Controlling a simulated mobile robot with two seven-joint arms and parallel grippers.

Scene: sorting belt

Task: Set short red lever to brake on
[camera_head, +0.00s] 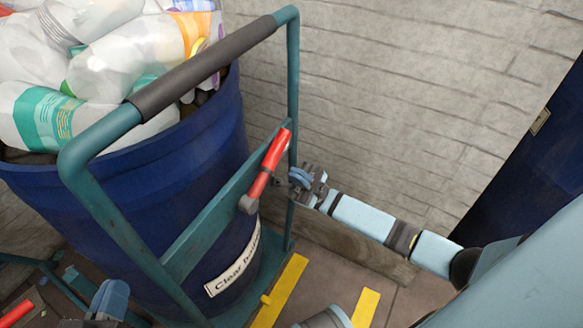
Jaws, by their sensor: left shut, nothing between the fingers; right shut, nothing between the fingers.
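The short red lever (268,162) is on the teal cart frame (214,222), beside the blue bin. It slants up and to the right from a grey pivot (249,204) at its lower end. My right gripper (297,180) is shut and empty, just right of the lever's middle, close to the frame's upright. I cannot tell whether it touches the lever. My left gripper (110,299) is partly in view at the bottom left, shut and empty, well away from this lever. No brake marking is readable.
The blue bin (190,160) is heaped with plastic bottles (100,70). The cart's push handle (205,65) arches in front of it. A white label (233,262) is partly hidden. Another red bar (17,314) shows at bottom left. A brick wall (400,100) stands behind; yellow floor marks (283,287) lie below.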

